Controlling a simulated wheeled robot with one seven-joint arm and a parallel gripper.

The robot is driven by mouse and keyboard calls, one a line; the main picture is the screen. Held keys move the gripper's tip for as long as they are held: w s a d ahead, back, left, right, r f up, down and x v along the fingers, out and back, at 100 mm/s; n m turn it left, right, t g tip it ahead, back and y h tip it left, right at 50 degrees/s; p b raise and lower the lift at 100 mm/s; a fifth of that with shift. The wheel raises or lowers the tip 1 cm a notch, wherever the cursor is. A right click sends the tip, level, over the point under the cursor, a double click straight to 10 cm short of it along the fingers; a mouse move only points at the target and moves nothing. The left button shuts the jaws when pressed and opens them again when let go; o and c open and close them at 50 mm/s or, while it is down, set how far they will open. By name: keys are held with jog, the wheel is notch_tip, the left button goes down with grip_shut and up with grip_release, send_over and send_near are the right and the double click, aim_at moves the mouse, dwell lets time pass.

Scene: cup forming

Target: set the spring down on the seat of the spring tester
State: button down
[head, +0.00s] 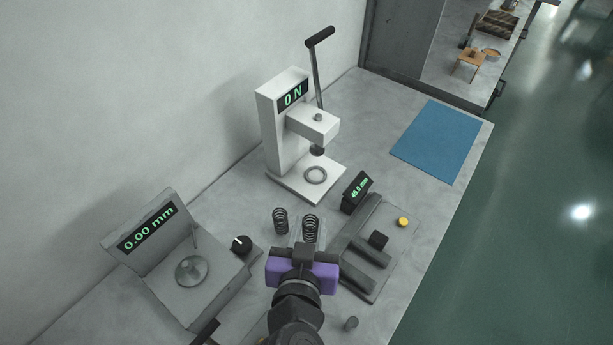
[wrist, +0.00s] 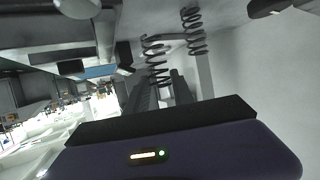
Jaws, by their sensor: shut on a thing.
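The spring tester (head: 283,120) is a white press with a "0 N" display and a raised black lever. Its seat (head: 316,174) is a bare grey ring on the base plate, under the black press foot. My gripper (head: 308,236) is nearer to me than the tester, with its fingers pointing toward it. It is shut on a dark coil spring (head: 311,226), which looks upright. In the wrist view this spring (wrist: 154,55) shows at the fingertips. A second dark spring (head: 280,220) is to the left of it; it also shows in the wrist view (wrist: 194,32).
A grey gauge (head: 190,270) reading 0.00 mm, with a black knob (head: 241,244), is at the left. A measuring device (head: 357,190) reading about 45.0 mm, with a yellow button (head: 403,222), is at the right. A blue mat (head: 437,141) lies clear at the back right.

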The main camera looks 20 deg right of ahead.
jog(key=shift+w+a+f, duration=0.15)
jog(key=shift+w+f, duration=0.2)
jog(key=shift+f, duration=0.35)
jog(key=w+d+p, duration=0.1)
jog(key=w+d, duration=0.1)
jog(key=w, duration=0.3)
jog(key=w+d+p, duration=0.1)
jog(key=w+d, duration=0.2)
jog(key=w, duration=0.2)
jog(key=w+d+p, duration=0.1)
jog(key=w+d, duration=0.2)
jog(key=w, duration=0.3)
jog(key=shift+r, duration=0.1)
jog(key=shift+a+f, duration=0.1)
jog(key=shift+f, duration=0.25)
jog(key=shift+f, duration=0.1)
jog(key=c, duration=1.1)
grip_release()
jog(key=shift+r, duration=0.2)
jog(key=b+v, duration=0.1)
jog(key=v, duration=1.1)
jog(key=shift+w, duration=0.1)
